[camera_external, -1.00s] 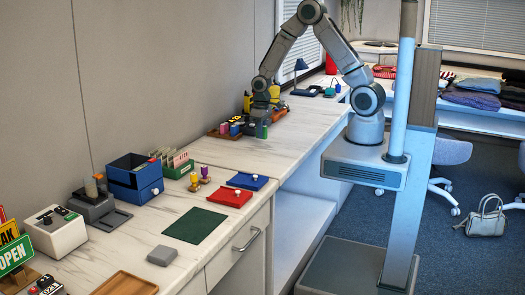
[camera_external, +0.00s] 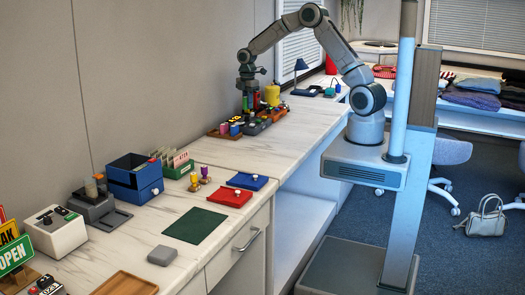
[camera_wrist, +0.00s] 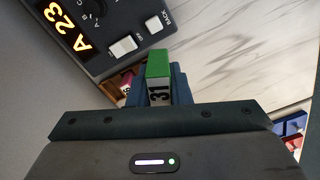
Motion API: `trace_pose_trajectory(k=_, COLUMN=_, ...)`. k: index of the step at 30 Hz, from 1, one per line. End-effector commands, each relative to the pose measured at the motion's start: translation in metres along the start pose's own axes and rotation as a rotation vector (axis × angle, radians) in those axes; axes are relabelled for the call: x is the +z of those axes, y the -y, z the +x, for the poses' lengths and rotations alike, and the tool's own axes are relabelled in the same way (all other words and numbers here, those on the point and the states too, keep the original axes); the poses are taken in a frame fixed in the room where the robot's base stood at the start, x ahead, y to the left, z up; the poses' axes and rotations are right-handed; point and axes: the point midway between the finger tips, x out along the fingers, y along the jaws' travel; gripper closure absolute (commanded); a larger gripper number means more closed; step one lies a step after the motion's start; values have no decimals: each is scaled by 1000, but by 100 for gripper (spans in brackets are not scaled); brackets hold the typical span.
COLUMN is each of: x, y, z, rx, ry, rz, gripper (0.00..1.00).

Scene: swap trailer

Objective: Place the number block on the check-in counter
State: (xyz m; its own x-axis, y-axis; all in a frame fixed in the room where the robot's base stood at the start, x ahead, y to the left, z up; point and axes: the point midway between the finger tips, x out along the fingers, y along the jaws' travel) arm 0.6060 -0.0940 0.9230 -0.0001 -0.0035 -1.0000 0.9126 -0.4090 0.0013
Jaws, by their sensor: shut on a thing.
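A number block (camera_wrist: 157,60) with a green top and a white face reading "31" is between the fingers of my gripper (camera_wrist: 160,88) in the wrist view. My gripper is shut on it. The block is too small there to tell apart surely. The long marble-topped counter (camera_external: 235,153) runs along the wall. Its marble surface also shows in the wrist view (camera_wrist: 225,45).
A dark device (camera_wrist: 100,25) showing "A 23" is close to the block in the wrist view. A rack of coloured cylinders (camera_external: 221,132) and a yellow object (camera_external: 272,94) stand near my gripper. Nearer are red (camera_external: 230,197) and blue (camera_external: 247,181) pads and a blue box (camera_external: 134,181).

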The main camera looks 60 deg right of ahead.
Motion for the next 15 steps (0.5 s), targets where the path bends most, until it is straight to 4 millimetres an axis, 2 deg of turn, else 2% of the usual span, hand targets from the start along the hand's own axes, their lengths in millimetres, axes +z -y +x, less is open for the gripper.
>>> trace_pose_trajectory(k=3, x=12, y=-17, z=-16, rx=3, ry=-2, rz=-147, gripper=100)
trace_pose_trajectory(k=7, x=22, y=-29, z=-30, rx=2, ry=-3, rz=-283, gripper=100)
trace_pose_trajectory(k=15, x=31, y=-39, z=-42, rx=-1, ry=-3, rz=-412, gripper=100)
